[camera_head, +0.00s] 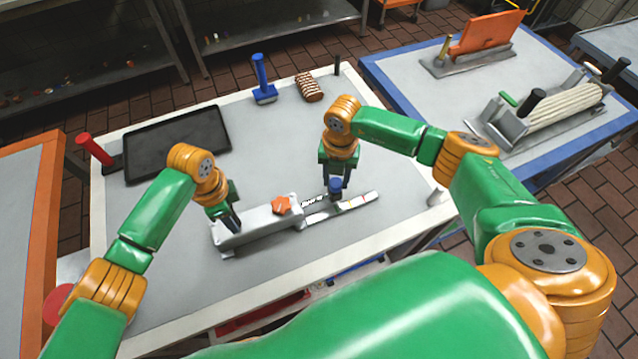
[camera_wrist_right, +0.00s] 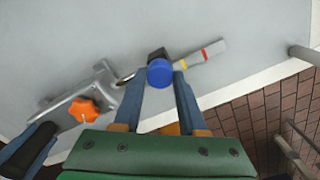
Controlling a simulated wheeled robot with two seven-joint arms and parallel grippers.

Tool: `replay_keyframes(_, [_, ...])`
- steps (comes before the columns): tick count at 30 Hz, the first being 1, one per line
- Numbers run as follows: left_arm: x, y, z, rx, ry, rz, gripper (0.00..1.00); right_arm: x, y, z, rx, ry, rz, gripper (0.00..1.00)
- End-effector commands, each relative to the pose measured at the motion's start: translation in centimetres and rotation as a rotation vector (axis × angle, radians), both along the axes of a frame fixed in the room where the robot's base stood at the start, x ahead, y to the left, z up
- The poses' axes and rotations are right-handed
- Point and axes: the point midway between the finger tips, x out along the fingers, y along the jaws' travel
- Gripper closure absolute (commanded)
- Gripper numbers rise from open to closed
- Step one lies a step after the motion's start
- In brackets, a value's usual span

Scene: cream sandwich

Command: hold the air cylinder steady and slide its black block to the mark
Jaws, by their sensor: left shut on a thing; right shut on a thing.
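The air cylinder's grey body (camera_head: 258,225) lies on the grey table top, with an orange star knob (camera_head: 281,204) on it. A flat rail (camera_head: 362,199) with coloured bands runs out to its right. My left gripper (camera_head: 233,221) is shut on the body near its left end. My right gripper (camera_head: 336,188) points down over the rail. In the right wrist view its fingers sit either side of a blue round knob (camera_wrist_right: 160,73) on the black block (camera_wrist_right: 157,54). Red and yellow bands on the rail (camera_wrist_right: 215,47) show to the right of the block.
A black tray (camera_head: 178,142), a red-handled tool (camera_head: 95,149), a blue-handled stamp (camera_head: 263,80) and a brown striped roll (camera_head: 309,87) stand farther back. The table's front edge is close to the cylinder. A blue-edged table (camera_head: 420,62) with other devices stands at the right.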

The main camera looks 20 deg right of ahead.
Motion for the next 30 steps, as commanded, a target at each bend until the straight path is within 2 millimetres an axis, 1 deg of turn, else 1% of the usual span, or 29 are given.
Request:
replay_keyframes(1, [0.0, 0.1, -0.1, 0.002, 0.000, 0.002, 1.00, -0.1, -1.7, -0.1, -0.007, 0.002, -0.008, 1.00])
replay_keyframes(3, [0.0, 0.1, -0.1, 0.002, 0.000, 0.002, 1.00, -0.1, -3.5, -0.1, -0.008, 0.001, -0.008, 1.00])
replay_keyframes(6, [0.0, 0.1, -0.1, 0.002, 0.000, 0.002, 1.00, -0.1, -5.5, 0.0, -0.007, 0.001, -0.006, 1.00])
replay_keyframes(9, [0.0, 0.1, -0.1, 0.002, 0.000, 0.002, 1.00, -0.1, -6.7, 0.0, -0.007, 0.000, -0.004, 1.00])
replay_keyframes(13, [0.0, 0.1, -0.1, 0.003, 0.000, 0.003, 1.00, -0.1, -7.2, 0.0, -0.006, 0.000, -0.001, 1.00])
replay_keyframes(20, [0.0, 0.1, -0.1, 0.003, 0.001, 0.003, 1.00, -0.1, -7.2, 0.0, -0.006, -0.001, -0.001, 1.00])
replay_keyframes(21, [0.0, 0.1, -0.1, 0.003, 0.001, 0.003, 1.00, -0.1, -7.2, 0.0, -0.006, -0.001, 0.000, 0.51])
replay_keyframes(23, [0.0, 0.1, -0.1, 0.003, 0.001, 0.003, 1.00, -0.1, -7.2, 0.0, -0.006, -0.001, 0.000, 0.35])
replay_keyframes(24, [0.0, 0.1, -0.1, 0.003, 0.001, 0.003, 1.00, -0.1, -7.2, 0.0, -0.006, -0.001, 0.000, 0.28])
replay_keyframes(30, [0.0, 0.1, -0.1, 0.003, 0.000, 0.003, 1.00, -0.1, -7.1, 0.0, -0.004, -0.001, 0.000, 0.28])
